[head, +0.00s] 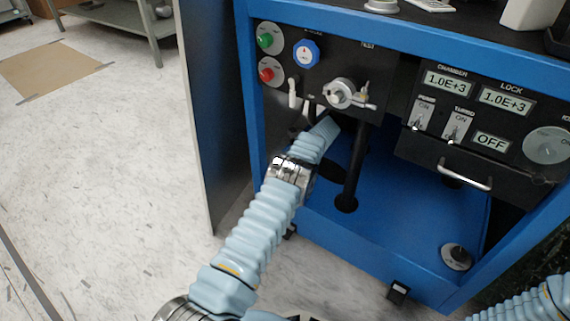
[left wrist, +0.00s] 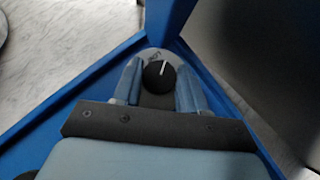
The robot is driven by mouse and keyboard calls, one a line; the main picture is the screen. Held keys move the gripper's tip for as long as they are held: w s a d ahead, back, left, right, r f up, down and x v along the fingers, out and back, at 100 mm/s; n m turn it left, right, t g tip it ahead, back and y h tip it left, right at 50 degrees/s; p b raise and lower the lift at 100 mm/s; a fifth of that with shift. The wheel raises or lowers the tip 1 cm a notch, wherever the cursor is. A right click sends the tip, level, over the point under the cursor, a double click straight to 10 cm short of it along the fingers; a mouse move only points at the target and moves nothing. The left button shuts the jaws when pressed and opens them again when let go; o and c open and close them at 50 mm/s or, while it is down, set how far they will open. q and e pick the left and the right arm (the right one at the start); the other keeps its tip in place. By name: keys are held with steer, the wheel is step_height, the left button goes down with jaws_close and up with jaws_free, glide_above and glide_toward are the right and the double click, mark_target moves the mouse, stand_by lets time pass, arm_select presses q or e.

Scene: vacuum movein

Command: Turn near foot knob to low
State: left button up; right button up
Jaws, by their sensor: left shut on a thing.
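A round black foot knob (left wrist: 158,77) with a white pointer line sits on a grey plate at a corner of the blue frame in the left wrist view. Its pointer aims nearly straight up in that view, beside small lettering that seems to read "LOW". My left gripper (left wrist: 159,85) is shut on this knob, one finger on each side. In the head view my left arm reaches into the machine's left side, and its gripper and this knob are hidden. A second foot knob (head: 457,256) stands on the blue base at the right. My right gripper is out of view.
Above my left arm is a black panel with green (head: 264,41) and red (head: 267,75) buttons, a blue dial (head: 306,53) and a metal valve (head: 341,93). A black post (head: 354,168) stands right of the arm. A drawer handle (head: 465,175) juts out at right.

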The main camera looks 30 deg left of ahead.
arm_select(q)
steer(key=shift+d, duration=0.1)
steer(key=o, duration=0.8)
steer(key=shift+r+m, duration=0.1)
steer(key=shift+m, duration=0.2)
